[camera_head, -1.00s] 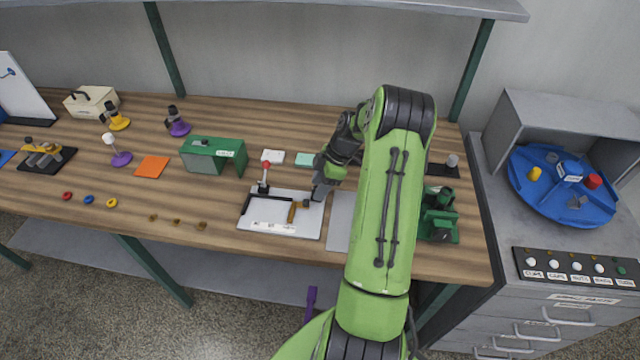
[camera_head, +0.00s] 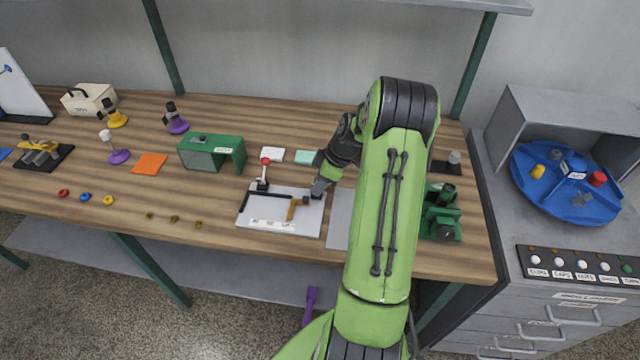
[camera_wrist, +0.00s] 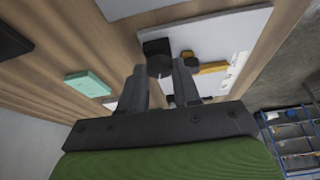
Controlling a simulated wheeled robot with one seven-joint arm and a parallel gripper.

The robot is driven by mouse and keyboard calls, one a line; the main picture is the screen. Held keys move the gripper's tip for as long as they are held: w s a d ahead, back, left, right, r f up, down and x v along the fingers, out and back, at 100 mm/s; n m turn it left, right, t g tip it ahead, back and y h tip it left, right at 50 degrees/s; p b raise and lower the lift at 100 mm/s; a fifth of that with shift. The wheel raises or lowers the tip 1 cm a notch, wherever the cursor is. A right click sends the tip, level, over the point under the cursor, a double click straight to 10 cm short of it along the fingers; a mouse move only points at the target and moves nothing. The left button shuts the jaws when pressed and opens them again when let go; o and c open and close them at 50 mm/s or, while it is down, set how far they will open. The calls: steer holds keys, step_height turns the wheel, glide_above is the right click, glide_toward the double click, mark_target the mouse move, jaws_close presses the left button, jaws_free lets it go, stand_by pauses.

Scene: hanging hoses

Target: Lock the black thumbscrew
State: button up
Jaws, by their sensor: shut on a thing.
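A white board (camera_head: 262,212) on the bench carries an orange-yellow handle (camera_head: 298,205), a dark bar and a red-tipped lever (camera_head: 265,173). My gripper (camera_head: 318,192) is low at the board's right edge, beside the orange-yellow handle. In the wrist view, my gripper's two fingers (camera_wrist: 158,78) stand either side of a round black knob (camera_wrist: 159,66), which I take to be the black thumbscrew, next to a black block (camera_wrist: 155,46). The gripper is shut on this knob. In the head view the knob is hidden by my gripper. The lock state cannot be told.
A grey plate (camera_head: 340,222) lies right of the board. A green fixture (camera_head: 441,212) stands further right. White (camera_head: 272,154) and teal (camera_head: 305,157) blocks lie behind. A green box-like stand (camera_head: 212,153) is to the left. The bench front is partly clear.

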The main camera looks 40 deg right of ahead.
steer(key=m+h+b, duration=0.1)
steer(key=m+b, duration=0.1)
steer(key=m, duration=0.1)
steer(key=shift+a+f+m+t, duration=0.1)
steer(key=shift+a+m+t, duration=0.05)
steer(key=shift+m+t, duration=0.25)
steer(key=m+h+b, duration=0.1)
steer(key=m, duration=0.2)
steer(key=shift+a+m+h+b, duration=0.15)
steer(key=shift+m+h+b, duration=0.15)
steer(key=shift+h, duration=0.1)
steer(key=m+h+b, duration=0.1)
steer(key=m, duration=0.2)
steer(key=shift+a+m, duration=0.1)
steer(key=shift+m, duration=0.2)
steer(key=shift+a+m+g+h+b, duration=0.1)
steer(key=shift+m+g+h+b, duration=0.25)
steer(key=shift+m+h, duration=0.85)
steer(key=shift+m+y, duration=0.4)
steer(key=shift+m, duration=0.2)
steer(key=o, duration=1.1)
steer(key=shift+c, duration=0.2)
steer(key=shift+r, duration=0.2)
